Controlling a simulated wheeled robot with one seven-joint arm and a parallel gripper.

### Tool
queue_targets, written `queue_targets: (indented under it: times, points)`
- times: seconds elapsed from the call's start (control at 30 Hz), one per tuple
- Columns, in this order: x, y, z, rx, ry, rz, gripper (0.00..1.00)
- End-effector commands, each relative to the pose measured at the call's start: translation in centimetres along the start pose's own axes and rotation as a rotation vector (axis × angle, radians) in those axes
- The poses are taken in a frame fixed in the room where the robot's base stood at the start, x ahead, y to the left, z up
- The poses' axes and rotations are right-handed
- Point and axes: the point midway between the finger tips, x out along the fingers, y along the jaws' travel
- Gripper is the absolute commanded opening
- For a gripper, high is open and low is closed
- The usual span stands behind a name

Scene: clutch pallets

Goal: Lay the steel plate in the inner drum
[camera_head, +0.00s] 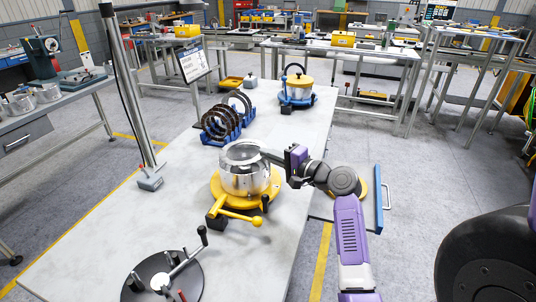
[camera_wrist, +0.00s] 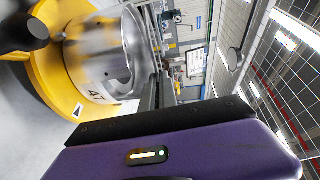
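The shiny metal drum (camera_head: 245,181) stands on a round yellow base (camera_head: 232,201) on the near bench. In the wrist view the drum (camera_wrist: 88,62) lies sideways at the left, with its open mouth toward the picture's middle. My gripper (camera_head: 268,155) is at the drum's upper right rim in the head view. Its dark fingers (camera_wrist: 157,92) show edge-on in the wrist view, so their gap and any grip are unclear. Several ring plates (camera_head: 216,127) stand upright in a blue rack (camera_head: 210,140).
A yellow lever (camera_head: 238,216) sticks out in front of the drum. A black disc fixture with handles (camera_head: 150,282) is at the near end. A blue-and-yellow unit (camera_head: 297,92) stands at the far end. A grey post (camera_head: 130,90) rises at the left. Bare benchtop (camera_head: 125,225) lies left of the drum.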

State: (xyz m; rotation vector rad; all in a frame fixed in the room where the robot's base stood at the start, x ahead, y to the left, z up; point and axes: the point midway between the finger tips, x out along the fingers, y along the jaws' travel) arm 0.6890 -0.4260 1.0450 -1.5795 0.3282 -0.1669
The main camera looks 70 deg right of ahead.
Motion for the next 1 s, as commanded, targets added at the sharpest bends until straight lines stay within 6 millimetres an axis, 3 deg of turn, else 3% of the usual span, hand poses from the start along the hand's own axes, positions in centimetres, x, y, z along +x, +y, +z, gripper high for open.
queue_targets:
  times: [0.63,1.0]
  points:
    - [0.5,5.1,0.2,0.002,-0.001,0.004,0.00]
    - [0.6,5.6,0.2,0.001,-0.001,0.003,0.00]
